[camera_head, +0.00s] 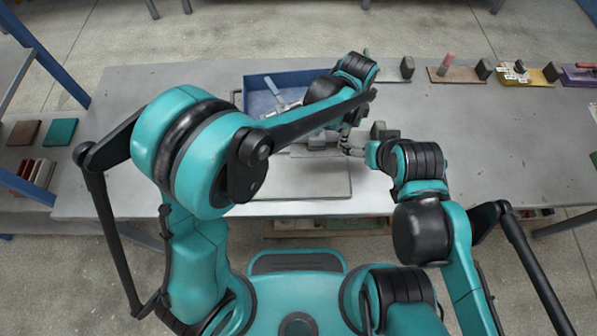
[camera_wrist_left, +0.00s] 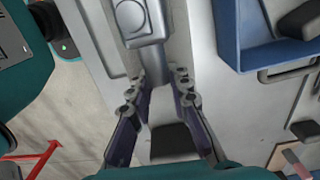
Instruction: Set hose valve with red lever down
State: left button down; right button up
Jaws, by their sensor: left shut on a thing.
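My left gripper (camera_wrist_left: 159,84) is shut on a grey metal piece (camera_wrist_left: 142,22) in the left wrist view. The piece has a blocky body with a round disc, and a neck running between the fingers. A dark block (camera_wrist_left: 173,141) shows between the fingers nearer the camera; I cannot tell whether it belongs to the piece. No red lever can be made out on it. In the head view my left gripper (camera_head: 343,133) is small and partly hidden by its arm. My right gripper (camera_head: 353,149) is close beside it over the bench; its jaws are unclear.
A blue tray (camera_head: 243,101) with a light-handled tool (camera_head: 273,88) stands behind my left arm. Boards with blocks line the bench's back right, including a brown one (camera_head: 456,75) with a pinkish handle and a yellow one (camera_head: 538,76). The grey bench (camera_head: 480,130) is clear at right.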

pick_arm(q)
jog(key=s+a+f+b, duration=0.1)
jog(key=a+f, duration=0.1)
jog(key=a, duration=0.1)
jog(key=s+a+f+b, duration=0.1)
jog(key=s+a+f, duration=0.1)
jog(key=a, duration=0.1)
jog(key=s+a+f+b, duration=0.1)
jog(key=a+f, duration=0.1)
jog(key=a, duration=0.1)
jog(key=shift+s+a+f, duration=0.25)
jog(key=shift+a, duration=0.1)
jog(key=shift+f+b, duration=1.15)
jog(key=shift+f, duration=0.85)
jog(key=shift+f, duration=0.1)
jog(key=c, duration=1.8)
grip_release()
jog(key=shift+f, duration=0.1)
jog(key=o, duration=0.4)
